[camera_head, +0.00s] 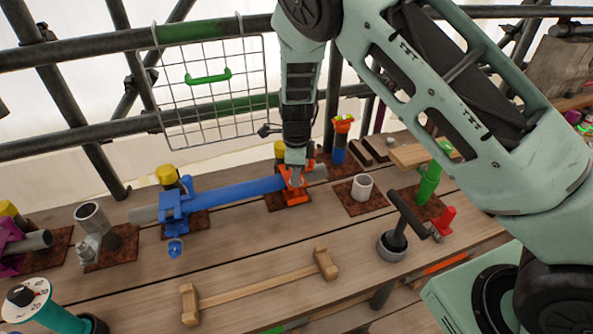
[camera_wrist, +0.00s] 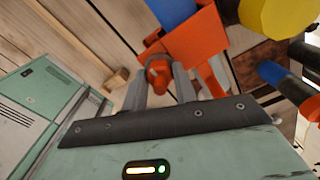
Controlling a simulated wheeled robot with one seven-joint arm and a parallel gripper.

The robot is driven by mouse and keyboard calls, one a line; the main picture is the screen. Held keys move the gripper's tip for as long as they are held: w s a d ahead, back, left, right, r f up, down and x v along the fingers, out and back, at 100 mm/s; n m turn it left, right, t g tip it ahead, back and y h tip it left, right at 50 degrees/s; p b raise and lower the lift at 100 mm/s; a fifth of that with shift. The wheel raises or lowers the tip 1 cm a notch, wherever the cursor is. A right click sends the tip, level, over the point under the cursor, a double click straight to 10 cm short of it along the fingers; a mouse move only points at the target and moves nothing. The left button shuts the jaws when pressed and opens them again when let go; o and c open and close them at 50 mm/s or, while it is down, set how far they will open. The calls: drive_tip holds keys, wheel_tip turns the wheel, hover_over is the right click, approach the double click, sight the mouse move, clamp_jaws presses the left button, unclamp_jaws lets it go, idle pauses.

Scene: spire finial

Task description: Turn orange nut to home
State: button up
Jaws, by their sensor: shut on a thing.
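The orange nut (camera_wrist: 158,72) is in the wrist view, between the two grey fingers of my gripper (camera_wrist: 160,88), which is shut on it. It sits at an orange clamp (camera_wrist: 196,50), which also shows in the head view (camera_head: 290,192) around a blue and grey tube (camera_head: 235,191). In the head view my gripper (camera_head: 295,165) reaches down onto the clamp and hides most of the nut. I cannot tell the nut's turn angle, and no home mark is clear in either view.
A blue clamp (camera_head: 174,207) holds the tube further left. A white cup (camera_head: 362,187), a black-handled tool (camera_head: 402,225) and a green post (camera_head: 429,185) stand to the right. A wire grid (camera_head: 212,95) hangs behind. A wooden rack (camera_head: 258,286) lies in front.

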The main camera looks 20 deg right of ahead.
drive_tip(key=shift+w, duration=0.1)
idle(0.3)
drive_tip(key=o, duration=1)
drive_tip(key=shift+c, duration=0.2)
drive_tip(key=shift+r, duration=0.1)
wheel_tip(320, 180, up, 17)
drive_tip(key=b, duration=0.4)
drive_tip(key=shift+r, duration=0.15)
drive_tip(key=s+a+f+n+b, duration=0.1)
drive_tip(key=s+a+f+n, duration=0.1)
drive_tip(key=s+n, duration=0.8)
drive_tip(key=s+a+f+n+b, duration=0.1)
drive_tip(key=s+a+n+b, duration=0.1)
drive_tip(key=s+n, duration=0.8)
drive_tip(key=s+a+f+n+b, duration=0.2)
drive_tip(key=s+n, duration=0.8)
drive_tip(key=s, duration=0.3)
drive_tip(key=shift+s+f+y, duration=0.25)
drive_tip(key=shift+f+y, duration=0.05)
drive_tip(key=shift+f, duration=0.05)
